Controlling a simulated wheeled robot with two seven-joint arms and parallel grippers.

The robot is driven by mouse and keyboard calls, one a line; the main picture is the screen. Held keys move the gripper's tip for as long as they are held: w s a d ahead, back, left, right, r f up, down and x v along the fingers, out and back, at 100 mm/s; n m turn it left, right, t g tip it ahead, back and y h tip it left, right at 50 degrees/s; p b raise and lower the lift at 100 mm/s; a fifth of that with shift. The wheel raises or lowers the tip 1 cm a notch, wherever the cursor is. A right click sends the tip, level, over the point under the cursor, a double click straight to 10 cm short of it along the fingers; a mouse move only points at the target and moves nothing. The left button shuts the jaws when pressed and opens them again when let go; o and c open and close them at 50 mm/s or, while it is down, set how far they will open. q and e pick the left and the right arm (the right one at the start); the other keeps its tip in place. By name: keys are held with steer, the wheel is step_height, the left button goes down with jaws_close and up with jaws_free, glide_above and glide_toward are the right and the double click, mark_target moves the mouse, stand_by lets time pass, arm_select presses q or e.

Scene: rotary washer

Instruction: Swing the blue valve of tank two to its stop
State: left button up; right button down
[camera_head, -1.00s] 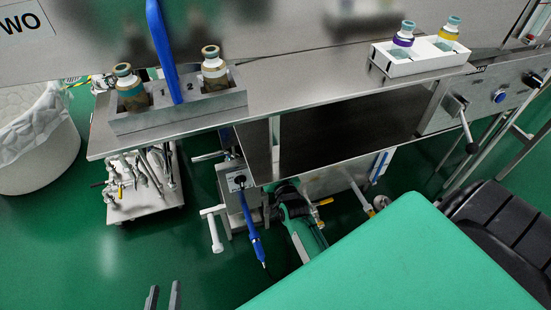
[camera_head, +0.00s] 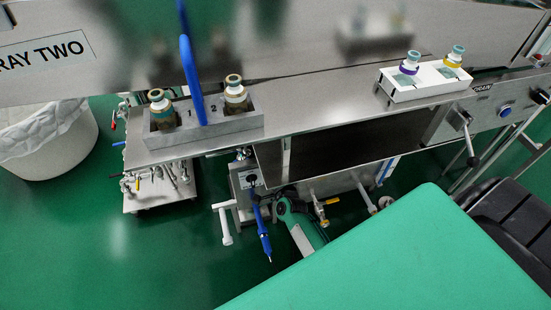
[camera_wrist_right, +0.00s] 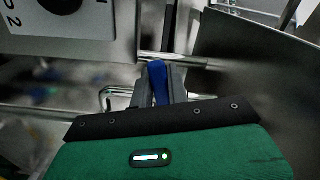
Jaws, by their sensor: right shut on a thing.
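The blue valve handle (camera_head: 264,236) hangs down, slightly tilted, from a grey box (camera_head: 246,177) below the steel bench in the head view. My right gripper, green and black, reaches in from the lower right beside the handle; its fingertips are hard to make out there. In the right wrist view my right gripper (camera_wrist_right: 159,88) is shut on the blue handle (camera_wrist_right: 157,78), which shows between its grey fingers. A pale plate (camera_wrist_right: 70,22) with partly cut-off lettering and a black round part is at upper left. My left gripper is not in view.
A white T-shaped handle (camera_head: 225,224) hangs just left of the valve. A piping cart (camera_head: 160,188) stands further left. The steel bench (camera_head: 320,115) overhangs the valve, and a green surface (camera_head: 400,260) fills the lower right. The floor at lower left is clear.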

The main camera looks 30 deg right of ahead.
steer(key=shift+r+m, duration=0.45)
steer(key=shift+m, duration=0.25)
steer(key=shift+a+r+m+p, duration=0.1)
steer(key=shift+m+p, duration=0.2)
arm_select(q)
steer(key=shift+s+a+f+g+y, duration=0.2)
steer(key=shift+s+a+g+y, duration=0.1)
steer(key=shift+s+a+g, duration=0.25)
arm_select(e)
steer(key=shift+r+m, duration=0.3)
steer(key=shift+m, duration=0.3)
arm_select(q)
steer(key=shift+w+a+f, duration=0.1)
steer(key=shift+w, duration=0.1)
arm_select(e)
steer(key=c, duration=1.4)
jaws_free()
steer(key=shift+o, duration=0.2)
